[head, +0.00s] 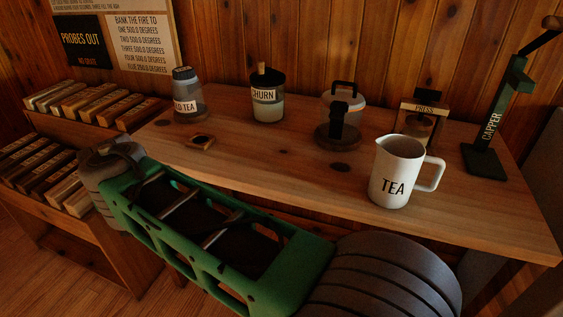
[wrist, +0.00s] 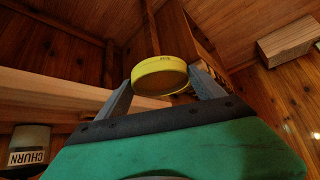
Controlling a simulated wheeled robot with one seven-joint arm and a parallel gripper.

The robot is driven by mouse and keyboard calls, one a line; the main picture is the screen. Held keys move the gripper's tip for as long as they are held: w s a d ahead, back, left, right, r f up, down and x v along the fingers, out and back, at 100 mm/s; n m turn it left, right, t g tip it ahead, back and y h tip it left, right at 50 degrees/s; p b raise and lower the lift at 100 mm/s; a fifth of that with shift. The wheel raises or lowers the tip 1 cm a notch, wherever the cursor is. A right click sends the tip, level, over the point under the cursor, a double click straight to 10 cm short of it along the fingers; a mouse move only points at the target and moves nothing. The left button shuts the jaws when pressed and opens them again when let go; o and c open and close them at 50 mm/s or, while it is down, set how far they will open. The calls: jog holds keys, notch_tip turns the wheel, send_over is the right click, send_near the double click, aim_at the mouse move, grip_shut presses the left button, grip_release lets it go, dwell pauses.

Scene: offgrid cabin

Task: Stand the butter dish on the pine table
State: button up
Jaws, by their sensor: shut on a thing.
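My gripper (wrist: 162,80) is shut on a round, shallow yellow thing (wrist: 158,68), apparently the butter dish, in the wrist view. One finger is on each side of it, and it is tilted. The tiny mark on its rim is too small to read. Neither the dish nor my gripper's fingers can be made out in the head view. A wooden table (head: 285,152), apparently the pine table, spans the head view behind my green arm. The dish is held up off any surface in view.
On the table stand a white TEA jug (head: 398,172), a CHURN jar (head: 268,102), a lidded tea jar (head: 187,97), a clear pot (head: 340,120), a press (head: 421,121) and a capper (head: 489,130). The middle front is clear.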

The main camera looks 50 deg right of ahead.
jog(key=s+d+r+n+y+p, duration=0.1)
jog(key=d+r+n+y+p, duration=0.1)
jog(key=d+p, duration=0.5)
jog(key=s+d+r+n+y+p, duration=0.1)
jog(key=s+d+r+n+p, duration=0.15)
jog(key=d+p, duration=0.5)
jog(key=s+d+r+n+g+y+p, duration=0.1)
jog(key=s+d+r+n+y+p, duration=0.15)
jog(key=s+d+r+p, duration=0.35)
jog(key=s+d+r+n+y+p, duration=0.1)
jog(key=s+d+r+n+p, duration=0.2)
jog(key=s+d+p, duration=0.55)
jog(key=b, duration=0.2)
send_near(240, 160)
jog(key=shift+w+a+f, duration=0.15)
jog(key=shift+w+a, duration=0.95)
jog(key=shift+w, duration=0.05)
jog(key=shift+w+f, duration=0.25)
jog(key=shift+f, duration=0.1)
notch_tip(240, 160, down, 3)
jog(key=shift+r+p, duration=0.2)
jog(key=shift+p, duration=0.6)
jog(key=shift+f, duration=0.45)
jog(key=o, duration=1.5)
jog(key=shift+r, duration=0.1)
